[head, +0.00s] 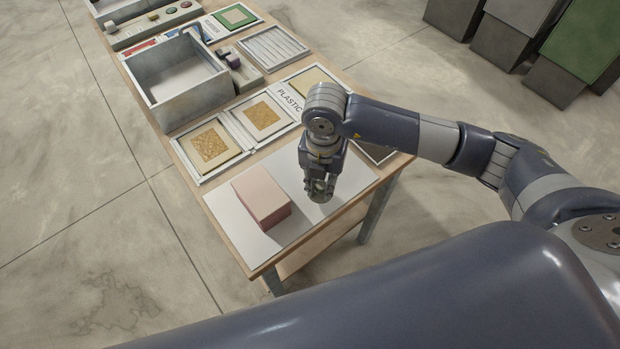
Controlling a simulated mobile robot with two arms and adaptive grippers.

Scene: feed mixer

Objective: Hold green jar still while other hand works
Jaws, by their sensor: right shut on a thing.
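My right gripper (320,190) is over the right part of the white mat (239,222) at the near end of the table, pointing down. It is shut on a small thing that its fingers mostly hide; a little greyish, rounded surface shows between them. I cannot make out its colour or shape well enough to call it the green jar. No other green jar shows clearly. A pink box (260,197) lies on the mat to the left of the gripper, apart from it. My left gripper is not in view.
Behind the mat lie framed panels with tan squares (210,146), a grey open box (177,78) and a ribbed tray (272,48). Small parts stand beside the box. Dark bins and a green-topped bin (588,38) stand at the upper right. Floor left of the table is clear.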

